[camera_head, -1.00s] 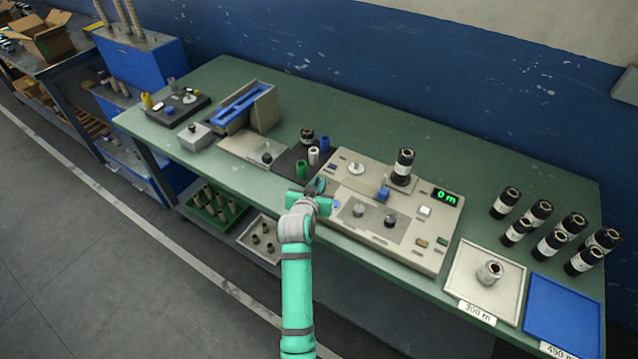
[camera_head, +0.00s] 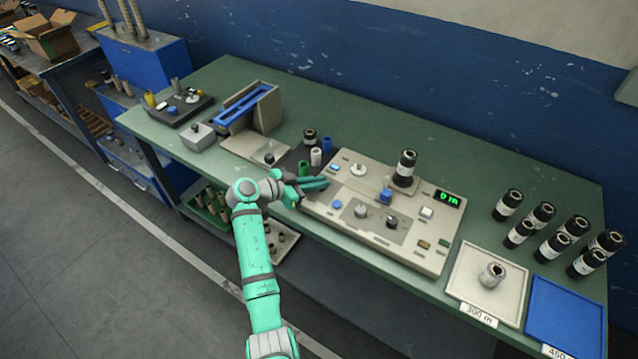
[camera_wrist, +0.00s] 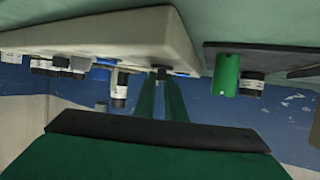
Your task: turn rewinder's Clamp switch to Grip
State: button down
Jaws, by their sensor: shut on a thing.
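The rewinder (camera_head: 415,252) is a cream panel in the middle of the green table, with a green "0 m" display (camera_head: 449,198). The wrist view appears upside down, with the rewinder (camera_wrist: 110,38) at upper left. There my gripper (camera_wrist: 161,80) is shut on a small grey switch (camera_wrist: 160,72) at the panel's edge. The fingers hide that switch in the head view. I cannot read its label or setting.
A black-wrapped roll (camera_head: 405,168) stands upright on the rewinder. A cream tray (camera_head: 462,284) and a blue tray (camera_head: 565,310) lie at right, with several dark rolls behind. The table's back is clear.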

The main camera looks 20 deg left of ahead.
jog(key=shift+a+f+m+g+h, duration=0.1)
jog(key=shift+f+m+g+h, duration=0.05)
jog(key=shift+m+g+h, duration=0.3)
jog(key=c, duration=1.8)
grip_release()
jog(key=v, duration=1)
jog(key=shift+s+a, duration=0.15)
jog(key=shift+s, duration=0.1)
